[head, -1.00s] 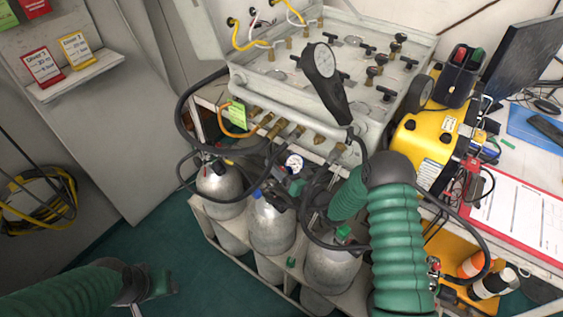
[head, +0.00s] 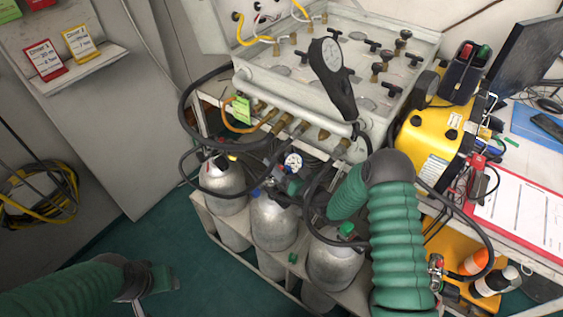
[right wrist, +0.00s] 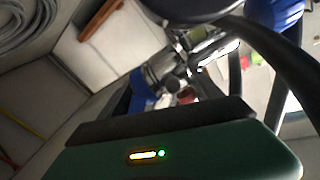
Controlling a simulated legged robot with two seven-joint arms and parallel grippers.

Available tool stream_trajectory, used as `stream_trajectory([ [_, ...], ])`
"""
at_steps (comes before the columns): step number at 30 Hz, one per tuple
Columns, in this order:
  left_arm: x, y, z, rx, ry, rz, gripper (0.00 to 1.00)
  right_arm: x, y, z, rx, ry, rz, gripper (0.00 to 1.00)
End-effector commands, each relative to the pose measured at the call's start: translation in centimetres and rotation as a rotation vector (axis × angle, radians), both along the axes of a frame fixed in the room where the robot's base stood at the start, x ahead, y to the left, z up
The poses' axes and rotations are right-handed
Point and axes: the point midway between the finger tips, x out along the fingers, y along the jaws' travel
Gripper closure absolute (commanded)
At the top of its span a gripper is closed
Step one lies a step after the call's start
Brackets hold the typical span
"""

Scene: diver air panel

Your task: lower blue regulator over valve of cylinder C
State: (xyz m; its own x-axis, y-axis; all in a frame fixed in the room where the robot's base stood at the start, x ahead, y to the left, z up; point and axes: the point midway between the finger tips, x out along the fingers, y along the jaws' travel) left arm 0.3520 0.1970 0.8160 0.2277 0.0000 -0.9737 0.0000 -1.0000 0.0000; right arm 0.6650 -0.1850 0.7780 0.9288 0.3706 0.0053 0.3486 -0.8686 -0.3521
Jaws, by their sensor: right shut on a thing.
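Three silver cylinders stand in a row in a rack: a left one (head: 223,186), a middle one (head: 274,222) and a right one (head: 335,262) with a green valve top. I cannot read which is cylinder C. My right gripper (head: 290,186) is shut on the regulator, above the middle cylinder's top. The regulator's gauge (head: 293,161) shows, and its metal body and blue parts (right wrist: 145,84) show in the right wrist view. The arm and hoses partly hide the valve, so I cannot tell if they touch. My left gripper (head: 160,279) is low at the left, away from the cylinders; its jaw gap is unclear.
Black hoses loop around the cylinders. A yellow case (head: 428,140) is at the right. Green floor (head: 195,240) is free at the left.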

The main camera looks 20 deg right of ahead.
Motion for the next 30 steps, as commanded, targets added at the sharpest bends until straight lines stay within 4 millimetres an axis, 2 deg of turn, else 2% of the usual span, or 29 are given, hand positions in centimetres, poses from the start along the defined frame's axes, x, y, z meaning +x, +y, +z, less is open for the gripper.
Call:
stream_trajectory([
  [5,0.00,0.00,-0.51,0.000,0.000,0.000,0.50,-0.07,0.23,-0.86,0.002,0.006,0.005,0.99],
  [30,0.00,0.00,-0.79,0.000,0.000,0.000,0.50,-0.07,-0.26,-1.35,-0.001,0.016,0.008,0.99],
])
